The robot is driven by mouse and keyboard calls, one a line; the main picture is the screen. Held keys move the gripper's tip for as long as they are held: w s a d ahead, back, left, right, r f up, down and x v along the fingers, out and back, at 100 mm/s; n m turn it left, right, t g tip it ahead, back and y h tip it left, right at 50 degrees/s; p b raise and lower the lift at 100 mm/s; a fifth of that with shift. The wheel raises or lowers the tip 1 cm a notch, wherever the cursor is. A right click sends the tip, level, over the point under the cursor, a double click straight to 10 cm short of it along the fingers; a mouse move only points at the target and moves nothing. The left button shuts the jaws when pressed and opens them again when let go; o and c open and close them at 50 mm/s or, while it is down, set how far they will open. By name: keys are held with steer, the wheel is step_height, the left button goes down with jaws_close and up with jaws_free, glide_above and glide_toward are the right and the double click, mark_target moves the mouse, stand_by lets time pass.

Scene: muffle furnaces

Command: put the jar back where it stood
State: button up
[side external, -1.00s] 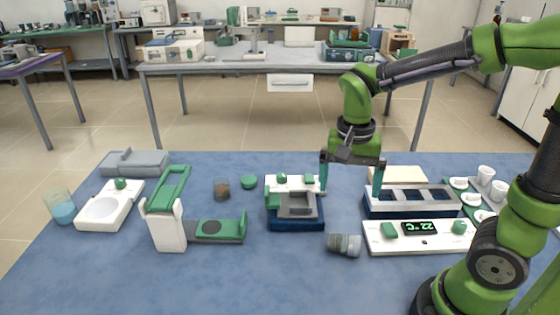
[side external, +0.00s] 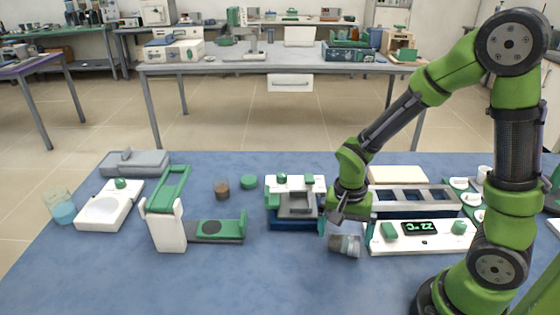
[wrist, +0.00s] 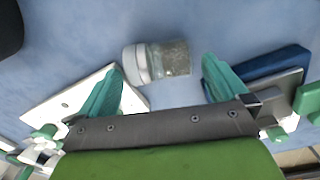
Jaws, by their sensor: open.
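A glass jar (side external: 345,245) with greyish contents and a pale lid lies on its side on the blue table, in front of the gap between the blue-based device and the white display unit. In the wrist view the jar (wrist: 158,62) lies across the picture, lid to the left. My gripper (side external: 346,231) is open above the jar, its teal fingers apart. In the wrist view the fingers of my gripper (wrist: 163,66) are on either side of the jar's near side, with nothing held between them.
The blue-based device (side external: 296,215) is close left of my gripper; the white display unit (side external: 405,245) is close right. A rack (side external: 425,200) stands behind that unit.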

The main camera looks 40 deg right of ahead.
steer(key=shift+s+f, duration=0.1)
steer(key=shift+f, duration=1.4)
steer(key=shift+c, duration=0.5)
steer(key=c, duration=0.9)
step_height(320, 180, up, 9)
steer(key=shift+r, duration=0.1)
steer(key=shift+r+n, duration=0.6)
steer(key=shift+n, duration=0.2)
steer(key=w+r+n, duration=0.8)
steer(key=w+n, duration=0.1)
steer(key=n, duration=1.1)
glide_toward(344, 236)
steer(key=w+a+f, duration=0.2)
steer(key=a+f, duration=0.1)
steer(key=a, duration=0.3)
steer(key=shift+t, duration=0.3)
step_height(344, 236, down, 8)
steer(key=shift+s+d+r, duration=0.1)
steer(key=shift+r, duration=0.1)
